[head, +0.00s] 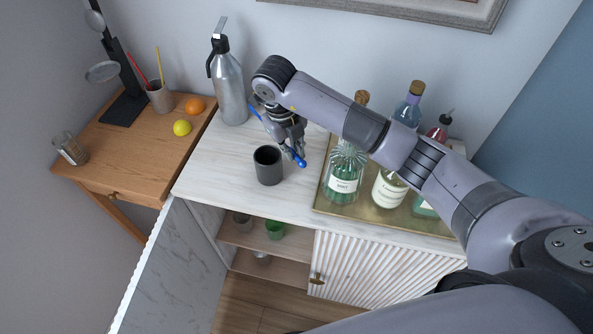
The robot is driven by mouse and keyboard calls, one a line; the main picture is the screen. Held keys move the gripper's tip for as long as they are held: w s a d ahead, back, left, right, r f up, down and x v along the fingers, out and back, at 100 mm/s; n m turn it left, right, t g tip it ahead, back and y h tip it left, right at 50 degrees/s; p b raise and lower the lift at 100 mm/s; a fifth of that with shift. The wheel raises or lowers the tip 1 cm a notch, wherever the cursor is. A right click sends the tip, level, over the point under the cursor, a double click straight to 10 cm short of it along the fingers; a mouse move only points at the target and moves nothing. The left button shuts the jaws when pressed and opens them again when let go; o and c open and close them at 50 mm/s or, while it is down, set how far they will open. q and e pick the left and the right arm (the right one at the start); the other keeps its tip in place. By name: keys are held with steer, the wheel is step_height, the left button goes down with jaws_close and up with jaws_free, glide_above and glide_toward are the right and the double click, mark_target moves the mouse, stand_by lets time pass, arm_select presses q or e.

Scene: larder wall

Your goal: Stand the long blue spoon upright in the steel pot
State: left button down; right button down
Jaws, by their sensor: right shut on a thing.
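The long blue spoon (299,160) is in my right gripper (291,150), which is shut on it. One blue end shows below the fingers, and another blue piece shows up and to the left behind the gripper. The spoon looks tilted, and its middle is hidden by the gripper. A dark grey, open-topped pot (269,168) stands upright on the white cabinet top, just left of and in front of the gripper. The spoon's lower end is outside the pot, to the right of its rim. My left gripper is not in view.
A gold tray (327,203) with several bottles stands on the right of the cabinet top (210,169). A steel siphon (229,90) stands at the back left. A wooden side table (125,150) holds fruit and cups. The cabinet's left door is open.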

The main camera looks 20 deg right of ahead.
mark_target(295, 182)
step_height(295, 182, down, 10)
steer(key=shift+f+p, duration=0.15)
steer(key=shift+p, duration=1.1)
steer(key=shift+f, duration=0.3)
